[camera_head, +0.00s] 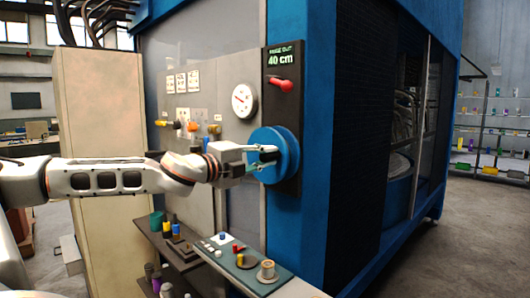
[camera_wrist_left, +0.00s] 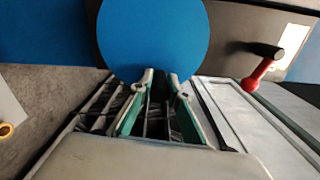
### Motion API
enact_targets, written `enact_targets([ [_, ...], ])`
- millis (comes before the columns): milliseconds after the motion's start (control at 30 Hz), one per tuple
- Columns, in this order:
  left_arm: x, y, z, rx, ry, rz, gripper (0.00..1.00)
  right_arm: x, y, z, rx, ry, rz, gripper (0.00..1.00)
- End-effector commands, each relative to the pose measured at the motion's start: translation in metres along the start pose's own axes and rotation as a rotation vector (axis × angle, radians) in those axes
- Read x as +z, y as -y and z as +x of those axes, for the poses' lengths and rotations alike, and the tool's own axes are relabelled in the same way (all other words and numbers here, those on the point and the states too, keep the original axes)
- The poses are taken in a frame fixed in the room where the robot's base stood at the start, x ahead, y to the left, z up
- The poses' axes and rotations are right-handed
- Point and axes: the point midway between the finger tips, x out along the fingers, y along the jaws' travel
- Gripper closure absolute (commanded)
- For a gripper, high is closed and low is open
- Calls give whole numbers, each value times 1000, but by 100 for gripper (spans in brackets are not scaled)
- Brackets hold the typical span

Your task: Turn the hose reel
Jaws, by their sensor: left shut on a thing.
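The hose reel is a round blue disc (camera_head: 288,146) on a dark upright panel of the blue machine. The same blue disc (camera_wrist_left: 152,38) fills the upper middle of the left wrist view. My left gripper (camera_head: 275,156) reaches it from the left, its fingers at the disc's face. A display (camera_head: 280,55) above reads 40 cm. My right gripper is not in view.
A red lever (camera_head: 281,86) sticks out above the reel; it also shows in the wrist view (camera_wrist_left: 262,70). A round gauge (camera_head: 243,99) and coloured knobs (camera_head: 190,126) are left of it. A shelf with small parts (camera_head: 240,262) stands below. Open floor lies right.

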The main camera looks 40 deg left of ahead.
Motion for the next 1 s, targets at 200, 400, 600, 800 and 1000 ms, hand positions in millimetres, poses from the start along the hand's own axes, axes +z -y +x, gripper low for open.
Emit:
enact_targets([
  [200,-4,-12,0,3,-1,187,100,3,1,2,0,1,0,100],
  [400,-5,-18,0,3,0,318,100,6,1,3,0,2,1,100],
  [600,-5,-22,0,2,-1,401,100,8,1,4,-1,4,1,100],
  [800,-5,-23,0,1,0,440,100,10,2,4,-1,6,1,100],
  [1000,-5,-23,0,1,0,449,100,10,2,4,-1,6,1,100],
])
